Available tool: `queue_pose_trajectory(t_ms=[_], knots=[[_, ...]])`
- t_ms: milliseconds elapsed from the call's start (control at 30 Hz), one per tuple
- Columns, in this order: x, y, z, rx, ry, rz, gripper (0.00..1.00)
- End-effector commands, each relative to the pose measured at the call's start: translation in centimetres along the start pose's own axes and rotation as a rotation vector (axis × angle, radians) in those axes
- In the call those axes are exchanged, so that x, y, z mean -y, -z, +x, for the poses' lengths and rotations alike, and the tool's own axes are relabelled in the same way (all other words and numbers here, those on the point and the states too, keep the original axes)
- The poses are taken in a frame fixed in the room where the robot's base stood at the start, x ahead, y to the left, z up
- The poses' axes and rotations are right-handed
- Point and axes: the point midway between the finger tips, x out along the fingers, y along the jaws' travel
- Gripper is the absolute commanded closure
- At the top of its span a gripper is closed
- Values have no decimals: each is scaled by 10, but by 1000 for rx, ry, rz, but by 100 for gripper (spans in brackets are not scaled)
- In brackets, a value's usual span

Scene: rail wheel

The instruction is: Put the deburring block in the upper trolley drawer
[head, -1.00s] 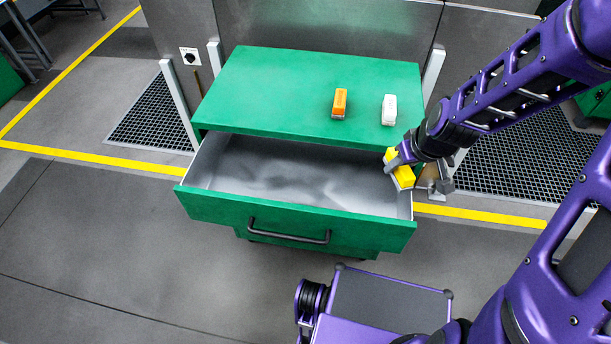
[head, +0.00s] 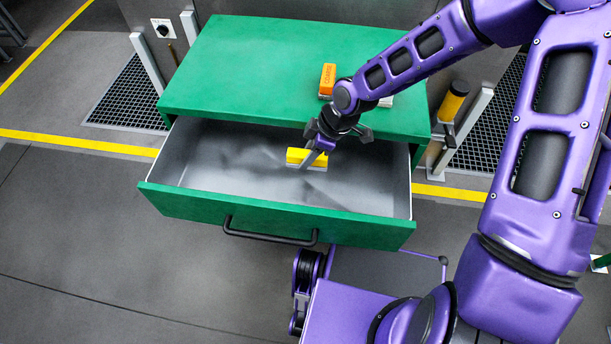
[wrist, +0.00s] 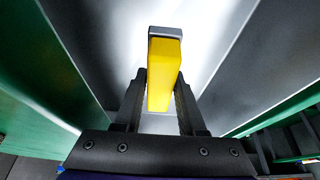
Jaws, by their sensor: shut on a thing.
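My gripper (head: 316,152) is shut on a yellow block with a grey base, which I take to be the deburring block (head: 296,156). It is inside the outline of the open upper trolley drawer (head: 180,203), towards its right half. In the wrist view the block (wrist: 163,75) sits between both fingers (wrist: 160,95), with the pale drawer floor behind it. I cannot tell whether the block touches the floor. The drawer is pulled out and otherwise looks empty.
The green trolley top (head: 240,75) is above and behind the drawer. An orange block (head: 327,78) stands on it, and a pale block (head: 386,101) is mostly hidden by my arm. A yellow-and-black post (head: 452,102) stands right of the trolley.

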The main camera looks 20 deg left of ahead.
Motion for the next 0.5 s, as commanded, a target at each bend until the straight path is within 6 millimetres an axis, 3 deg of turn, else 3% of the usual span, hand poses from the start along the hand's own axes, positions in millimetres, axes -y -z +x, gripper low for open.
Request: queue_pose_trajectory(t_ms=[33,100,500], knots=[[1,-6,15,0,3,-1,100],[0,-11,28,0,1,0,100],[0,-26,64,-1,1,1,100]])
